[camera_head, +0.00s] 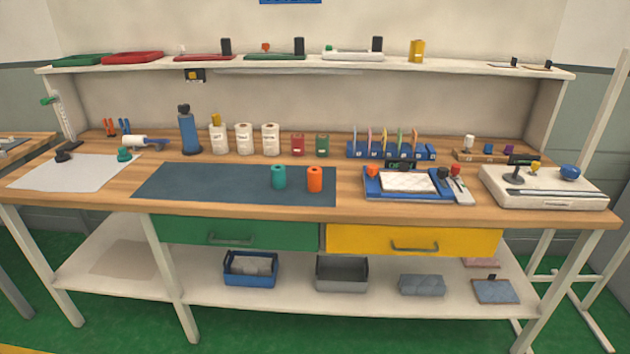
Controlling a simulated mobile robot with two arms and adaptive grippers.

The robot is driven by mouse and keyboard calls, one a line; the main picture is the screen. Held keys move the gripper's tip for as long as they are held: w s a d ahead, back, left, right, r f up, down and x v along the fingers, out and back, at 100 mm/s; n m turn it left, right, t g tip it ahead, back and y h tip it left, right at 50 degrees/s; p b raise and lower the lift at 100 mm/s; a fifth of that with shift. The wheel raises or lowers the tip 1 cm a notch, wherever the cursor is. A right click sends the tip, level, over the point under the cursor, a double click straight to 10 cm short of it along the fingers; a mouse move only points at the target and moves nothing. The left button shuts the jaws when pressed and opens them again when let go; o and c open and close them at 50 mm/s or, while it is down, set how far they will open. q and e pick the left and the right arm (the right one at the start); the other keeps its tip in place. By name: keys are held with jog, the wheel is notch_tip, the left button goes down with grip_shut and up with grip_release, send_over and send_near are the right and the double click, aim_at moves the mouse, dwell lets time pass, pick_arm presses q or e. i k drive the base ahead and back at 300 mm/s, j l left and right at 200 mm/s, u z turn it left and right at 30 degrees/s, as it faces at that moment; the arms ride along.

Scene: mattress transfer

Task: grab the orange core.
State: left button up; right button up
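The orange core (314,179) is a short upright cylinder with a dark hole in its top. It stands near the front right end of a dark blue-grey mat (200,183) on the wooden workbench. A teal core (279,177) of similar size stands just to its left, with a small gap between them. Neither of my grippers shows in the head view.
A blue tray device (380,185) with a white pad lies right of the mat. Several white rolls (244,139) and a blue bottle (188,132) stand behind it. The mat's left part is bare. Green (235,232) and yellow (413,240) drawers are shut below.

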aim_at(314, 173)
jog(key=i+l+u, duration=0.1)
jog(key=i+l, duration=0.25)
jog(key=l, duration=0.3)
jog(key=i+l+u, duration=0.15)
jog(key=i+l, duration=0.05)
jog(key=l, duration=0.1)
